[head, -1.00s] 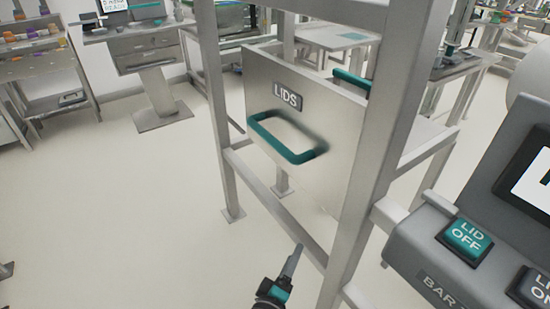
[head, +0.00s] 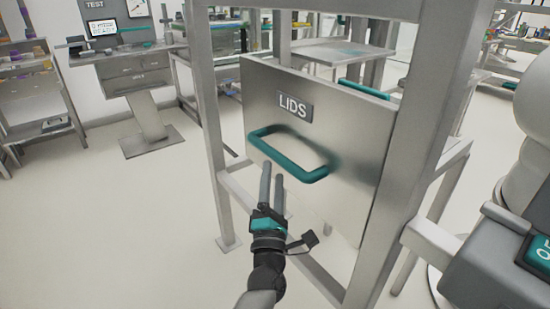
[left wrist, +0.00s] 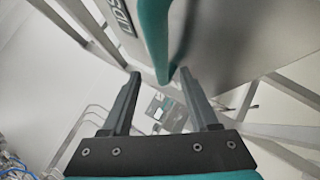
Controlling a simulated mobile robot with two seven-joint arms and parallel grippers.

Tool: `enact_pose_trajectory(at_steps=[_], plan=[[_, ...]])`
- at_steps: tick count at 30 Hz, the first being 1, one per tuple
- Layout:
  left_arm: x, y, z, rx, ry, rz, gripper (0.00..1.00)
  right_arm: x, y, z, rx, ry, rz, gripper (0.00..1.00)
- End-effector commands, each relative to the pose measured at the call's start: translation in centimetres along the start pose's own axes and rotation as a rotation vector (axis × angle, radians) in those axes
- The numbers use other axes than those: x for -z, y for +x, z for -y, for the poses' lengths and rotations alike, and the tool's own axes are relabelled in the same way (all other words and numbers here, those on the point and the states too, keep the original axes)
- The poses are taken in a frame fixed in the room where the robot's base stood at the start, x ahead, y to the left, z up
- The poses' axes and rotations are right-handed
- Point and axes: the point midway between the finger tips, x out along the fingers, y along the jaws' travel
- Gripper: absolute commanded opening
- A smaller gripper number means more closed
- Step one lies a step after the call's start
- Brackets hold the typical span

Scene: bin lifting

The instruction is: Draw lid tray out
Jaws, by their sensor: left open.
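The lid tray (head: 350,138) is a grey metal drawer front marked LIDS, set in a metal frame. Its teal bar handle (head: 290,158) stands out from the front. My left gripper (head: 272,170) is open, with its fingertips just below and in front of the handle's left half. In the left wrist view the handle (left wrist: 152,35) runs down from the top edge, between the two fingers (left wrist: 158,82) in the picture. Whether the fingers touch it cannot be told. My right gripper is not in view.
The frame's thick upright post (head: 410,150) stands right of the tray, and a thinner post (head: 203,110) stands left. A grey console (head: 490,265) with a teal button is at the lower right. The floor (head: 100,230) at left is clear.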

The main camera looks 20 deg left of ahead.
Motion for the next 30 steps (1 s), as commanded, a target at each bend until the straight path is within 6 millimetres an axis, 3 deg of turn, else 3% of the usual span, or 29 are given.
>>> enact_pose_trajectory(at_steps=[6, 12, 25, 30], plan=[[0.0, 3.8, 0.1, -0.002, 0.001, 0.001, 0.61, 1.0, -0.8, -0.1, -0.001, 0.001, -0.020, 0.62], [0.0, 5.8, 0.1, 0.000, 0.002, 0.000, 0.61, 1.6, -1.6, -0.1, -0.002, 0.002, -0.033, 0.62], [0.0, 6.5, 0.1, 0.003, 0.002, 0.000, 0.61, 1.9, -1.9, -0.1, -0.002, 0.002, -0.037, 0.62], [0.0, 6.5, 0.1, 0.002, 0.002, 0.000, 0.41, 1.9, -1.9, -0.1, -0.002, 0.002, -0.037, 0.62]])
